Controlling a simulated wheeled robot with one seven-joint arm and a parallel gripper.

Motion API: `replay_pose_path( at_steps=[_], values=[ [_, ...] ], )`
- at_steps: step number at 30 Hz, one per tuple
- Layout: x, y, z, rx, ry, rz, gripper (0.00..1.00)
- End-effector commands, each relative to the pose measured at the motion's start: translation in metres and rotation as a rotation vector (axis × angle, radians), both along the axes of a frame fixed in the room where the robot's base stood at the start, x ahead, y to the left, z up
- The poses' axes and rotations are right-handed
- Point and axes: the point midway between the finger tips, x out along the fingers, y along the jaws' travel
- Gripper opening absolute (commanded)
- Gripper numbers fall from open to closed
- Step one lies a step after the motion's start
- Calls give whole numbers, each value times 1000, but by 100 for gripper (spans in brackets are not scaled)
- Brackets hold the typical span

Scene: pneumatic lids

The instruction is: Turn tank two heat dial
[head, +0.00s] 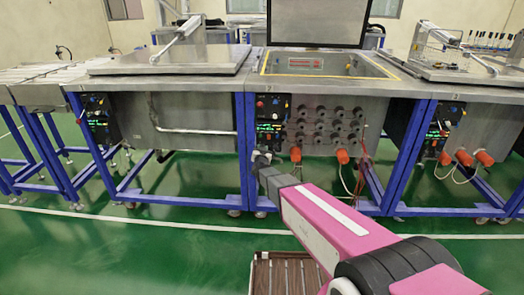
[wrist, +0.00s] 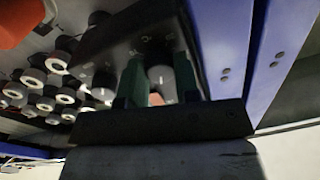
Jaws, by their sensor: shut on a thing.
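Tank two (head: 330,92) is the middle tank, with its lid raised. Its black control panel (head: 270,116) is on the left of its front, with small lit displays and coloured buttons. My gripper (head: 262,158) is at the bottom of this panel. Pale marks on the black panel surround the dial. In the head view my gripper hides the dial, and its pointer setting is not readable.
Several dark round fittings (head: 322,122) and orange plugs (head: 342,156) are on the front right of the panel. A blue frame leg (head: 246,150) stands close to the gripper. Tanks with lids down flank tank two. Green floor (head: 190,235) is open in front.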

Motion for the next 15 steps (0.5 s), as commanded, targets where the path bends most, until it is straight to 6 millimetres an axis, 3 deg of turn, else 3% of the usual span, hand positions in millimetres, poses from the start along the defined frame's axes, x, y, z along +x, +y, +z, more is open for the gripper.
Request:
replay_pose_path(
  at_steps=[15],
  values=[
    [0, 0, 0, 489, -17, 0, 6]
  ],
)
